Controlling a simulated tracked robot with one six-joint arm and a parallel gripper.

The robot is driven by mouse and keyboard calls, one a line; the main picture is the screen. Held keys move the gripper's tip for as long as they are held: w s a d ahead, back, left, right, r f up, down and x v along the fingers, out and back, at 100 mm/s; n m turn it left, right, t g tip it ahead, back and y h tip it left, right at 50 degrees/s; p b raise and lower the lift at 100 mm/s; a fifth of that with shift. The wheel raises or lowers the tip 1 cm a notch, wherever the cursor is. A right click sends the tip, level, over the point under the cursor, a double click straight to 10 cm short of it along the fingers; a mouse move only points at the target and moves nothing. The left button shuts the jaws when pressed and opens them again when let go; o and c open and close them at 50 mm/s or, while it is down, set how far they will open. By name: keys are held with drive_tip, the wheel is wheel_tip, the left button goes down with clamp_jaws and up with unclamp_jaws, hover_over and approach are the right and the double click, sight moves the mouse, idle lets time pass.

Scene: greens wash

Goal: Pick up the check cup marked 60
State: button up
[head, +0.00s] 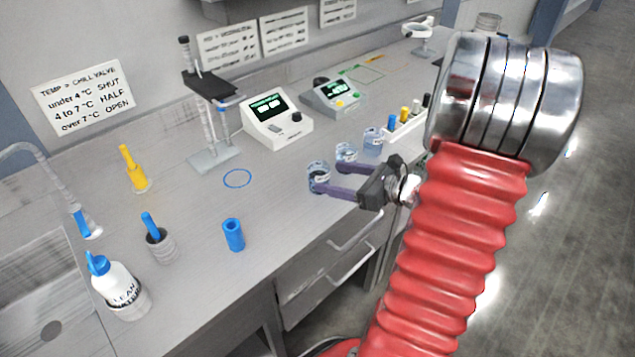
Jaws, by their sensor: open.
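Three small clear cups stand in a row near the bench's front edge: a near one (318,172), a middle one (346,150) and a far one (373,137). Their markings are too small to read, so I cannot tell which is marked 60. My gripper (326,178) is open, with purple fingers reaching left over the bench edge. One finger lies by the front of the near cup and the other passes between the near and middle cups. I cannot tell whether the fingers touch either cup. The fingers partly hide the lower parts of both cups.
A white rack (405,131) with coloured pieces stands just beyond the far cup. Two meters (275,122) (337,98) and a stand (214,158) are behind. A blue cylinder (233,235), a wash bottle (119,287) and a sink (40,290) are left. Bench around the blue ring (237,170) is clear.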

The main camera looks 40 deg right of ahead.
drive_tip(key=shift+w+a, duration=0.1)
drive_tip(key=shift+w, duration=0.15)
drive_tip(key=shift+x, duration=2.6)
drive_tip(key=shift+r, duration=0.1)
drive_tip(key=shift+c, duration=0.3)
drive_tip(key=c, duration=1.1)
drive_tip(key=shift+r, duration=0.25)
drive_tip(key=shift+c, duration=0.2)
wheel_tip(320, 180, up, 10)
drive_tip(key=shift+f, duration=0.25)
